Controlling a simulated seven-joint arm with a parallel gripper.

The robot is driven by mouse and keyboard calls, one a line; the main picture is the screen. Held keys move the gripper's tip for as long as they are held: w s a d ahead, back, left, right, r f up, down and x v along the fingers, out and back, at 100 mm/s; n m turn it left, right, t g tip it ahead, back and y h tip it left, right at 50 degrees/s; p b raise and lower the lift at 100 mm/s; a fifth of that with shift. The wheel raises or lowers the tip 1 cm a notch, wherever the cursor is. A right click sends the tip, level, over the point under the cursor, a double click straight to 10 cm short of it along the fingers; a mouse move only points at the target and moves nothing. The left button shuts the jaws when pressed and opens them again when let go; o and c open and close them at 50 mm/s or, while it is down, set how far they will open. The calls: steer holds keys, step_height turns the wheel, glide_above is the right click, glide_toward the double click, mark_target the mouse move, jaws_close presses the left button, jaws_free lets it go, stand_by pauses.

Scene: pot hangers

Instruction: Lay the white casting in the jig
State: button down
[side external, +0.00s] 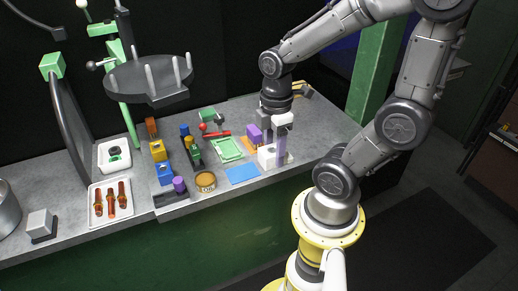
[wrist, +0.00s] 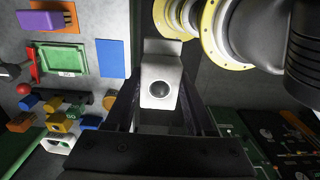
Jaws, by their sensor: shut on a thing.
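My gripper (wrist: 160,105) is shut on the white casting (wrist: 160,75), a pale block with a round dark hole facing the wrist camera. In the side view my gripper (side external: 281,157) points down at the right part of the bench, with the casting (side external: 266,156) low between its fingers. I cannot tell whether the casting touches the bench top. A green frame with a raised rim (side external: 227,149), which may be the jig, lies left of the casting. It also shows in the wrist view (wrist: 62,60), empty and apart from my gripper.
A blue plate (side external: 242,173) lies between the casting and the can (side external: 205,181). Several coloured blocks (side external: 158,151) and a red-handled tool (side external: 216,134) lie farther left.

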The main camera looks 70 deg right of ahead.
steer(key=shift+s+a+r, duration=0.2)
steer(key=shift+s+r, duration=0.1)
steer(key=shift+s, duration=0.3)
steer(key=shift+s+n, duration=0.1)
steer(key=shift+n, duration=0.7)
steer(key=shift+w+d+r+n, duration=0.1)
steer(key=shift+w+r+n, duration=0.2)
steer(key=shift+n, duration=0.3)
steer(key=w+d+r+n, duration=0.2)
steer(key=w+d+n, duration=0.4)
steer(key=w+n, duration=0.6)
steer(key=w+d+f+n, duration=0.3)
steer(key=w+d+f, duration=0.3)
steer(key=w+f, duration=0.1)
steer(key=shift+w+d+f, duration=0.2)
steer(key=shift+d+f, duration=0.15)
steer(key=shift+f, duration=0.2)
